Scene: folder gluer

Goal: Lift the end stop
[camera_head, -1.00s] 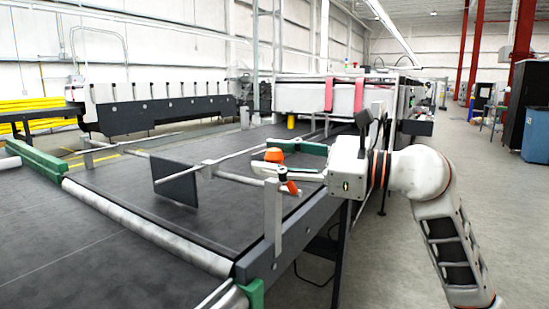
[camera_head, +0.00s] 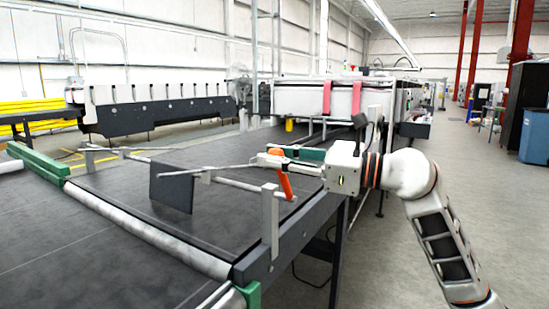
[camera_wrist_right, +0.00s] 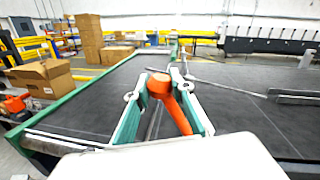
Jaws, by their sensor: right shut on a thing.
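The end stop is a dark flat plate (camera_head: 172,192) hanging from a metal cross bar (camera_head: 235,181) over the black conveyor belt. An orange lever handle (camera_head: 285,186) with a rounded head stands near the right end of that bar, by an upright metal post (camera_head: 270,222). My right gripper (camera_head: 272,157) comes in from the right and is shut on the orange handle near its head. In the right wrist view the orange handle (camera_wrist_right: 178,112) lies between the two green-sided fingers. My left gripper is not in view.
The conveyor belt (camera_head: 90,225) is clear around the plate. A metal roller (camera_head: 150,237) crosses it in front, with a green rail (camera_head: 38,163) at left. A white machine (camera_head: 300,97) stands behind. In the wrist view, cardboard boxes (camera_wrist_right: 45,78) stand beyond the belt at left.

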